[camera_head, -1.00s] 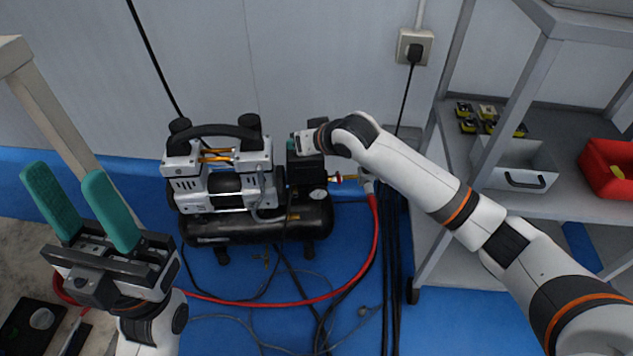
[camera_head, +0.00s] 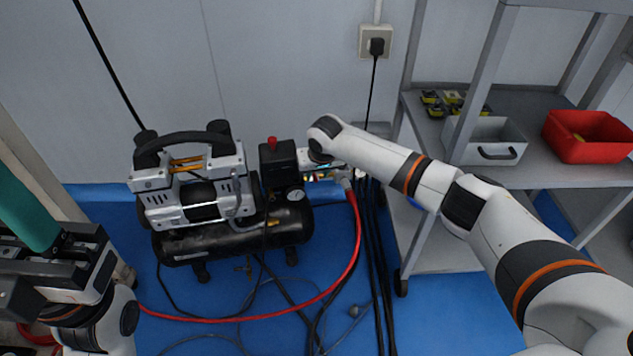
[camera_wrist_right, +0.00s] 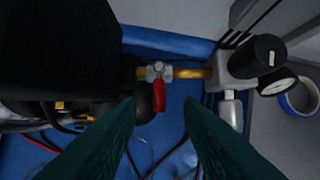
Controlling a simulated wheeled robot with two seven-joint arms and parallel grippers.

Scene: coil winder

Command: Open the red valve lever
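The red valve lever (camera_wrist_right: 159,95) is in the right wrist view, just above the middle. It points down the picture, across the line of the brass pipe (camera_wrist_right: 190,73). My right gripper (camera_wrist_right: 160,104) is open, with its dark green fingers on either side of the lever and visible gaps to it. In the head view my right gripper (camera_head: 322,172) is mostly hidden beside the compressor (camera_head: 235,230), and the lever cannot be made out there. My left gripper (camera_head: 25,215) is at the left edge, partly cut off, with one teal finger showing.
A black box (camera_wrist_right: 60,50) stands close to the left of the lever. A regulator with a black knob (camera_wrist_right: 265,52) and gauge (camera_wrist_right: 278,83) is to its right. A red hose (camera_head: 350,255) and black cables lie below. A grey shelf cart (camera_head: 440,240) stands at the right.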

